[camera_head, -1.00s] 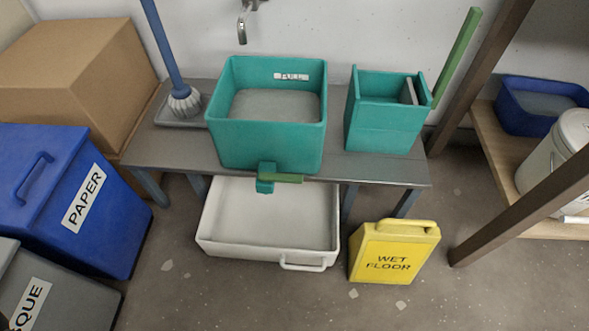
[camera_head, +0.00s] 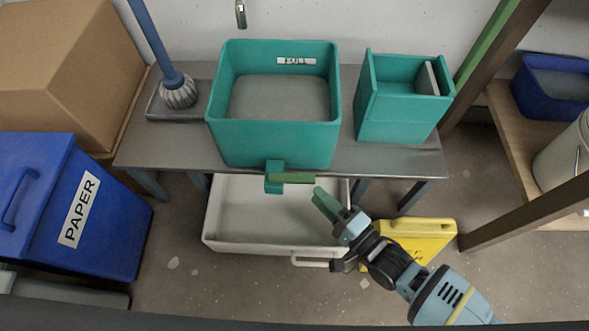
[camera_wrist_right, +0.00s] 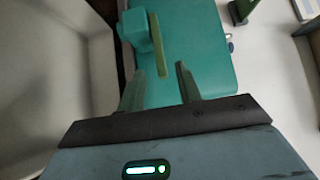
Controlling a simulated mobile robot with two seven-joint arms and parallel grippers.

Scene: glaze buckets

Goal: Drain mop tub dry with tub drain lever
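The mop tub (camera_head: 275,144) is a teal square tub on the bench, with a grey surface inside it and a white label on its back wall. Its drain lever (camera_head: 295,178) is a green bar on a teal block at the tub's lower front, pointing right. A white basin (camera_head: 222,240) sits on the floor below it. My right gripper (camera_head: 321,198) is just below and right of the lever's free end. In the right wrist view the gripper (camera_wrist_right: 160,88) is open, and the lever (camera_wrist_right: 158,45) has its end between the fingertips, with gaps at both sides. My left gripper is not in view.
A smaller teal bucket (camera_head: 397,118) and a mop (camera_head: 178,90) stand on the bench (camera_head: 175,150). A yellow sign (camera_head: 432,238) is partly behind my right arm. A blue paper bin (camera_head: 105,215) stands left, and a wooden shelf (camera_head: 512,135) stands right.

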